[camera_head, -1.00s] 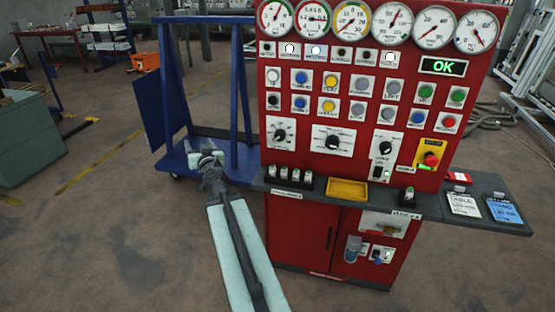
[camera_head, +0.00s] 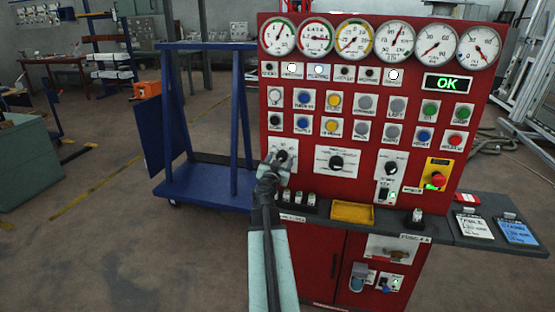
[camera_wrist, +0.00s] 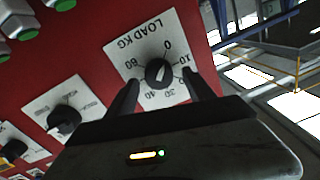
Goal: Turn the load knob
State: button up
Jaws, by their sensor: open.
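The load knob (camera_wrist: 157,73) is a black round knob with a pale mark, on a white plate (camera_wrist: 150,38) lettered LOAD KG with a number scale. It sits on the red panel, and the plate shows upside down in the wrist view. In the head view the knob (camera_head: 281,155) is at the panel's lower left. My gripper (camera_wrist: 162,77) is open, its two dark fingers on either side of the knob. Whether they touch it I cannot tell. In the head view my gripper (camera_head: 273,166) is right at the plate and covers part of it.
Another dial knob (camera_head: 336,161) is to the right on the red panel (camera_head: 310,185). A grey ledge (camera_head: 370,219) with a yellow tray (camera_head: 353,213) juts out below. A blue cart (camera_head: 205,185) stands to the left. A red emergency button (camera_head: 438,178) is at the right.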

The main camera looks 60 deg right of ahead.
jog(key=shift+w+d, duration=0.15)
jog(key=shift+d, duration=0.4)
jog(key=c, duration=1.2)
jog(key=shift+w, duration=0.15)
grip_shut()
